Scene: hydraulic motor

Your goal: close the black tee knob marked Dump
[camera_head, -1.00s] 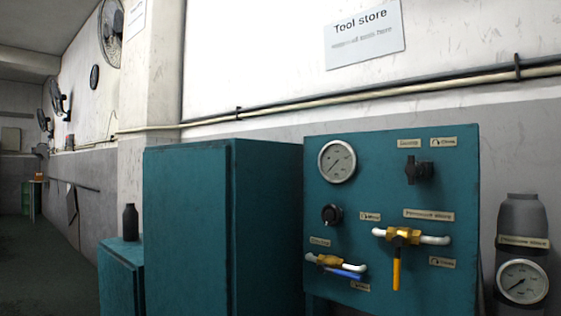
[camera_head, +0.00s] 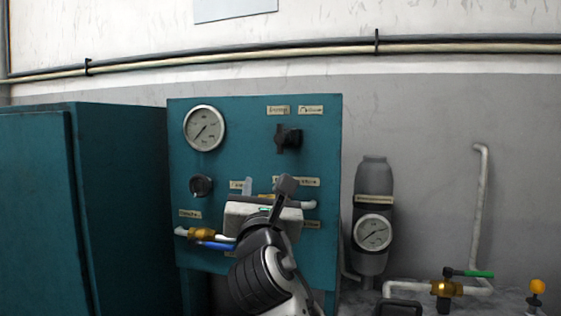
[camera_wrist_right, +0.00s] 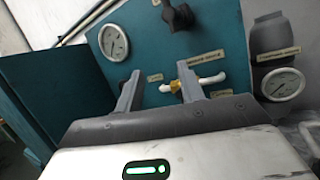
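The black tee knob (camera_head: 289,138) sits at the upper right of the teal panel (camera_head: 240,135), its bar about upright. Two small labels stand above it, their print too blurred to read surely. It also shows at the top of the right wrist view (camera_wrist_right: 180,14). My right gripper (camera_head: 267,185) is in front of the panel, below the knob and apart from it. In the right wrist view my right gripper (camera_wrist_right: 158,70) has its two fingers spread, with nothing held between them. It hides much of the yellow-handled valve. My left gripper is not in view.
A pressure gauge (camera_head: 204,128) and a round black knob (camera_head: 201,186) are on the panel's left. A blue-handled valve (camera_head: 207,239) is lower left. A grey cylinder with a gauge (camera_head: 373,232) stands right of the panel, and a teal cabinet (camera_head: 120,200) left.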

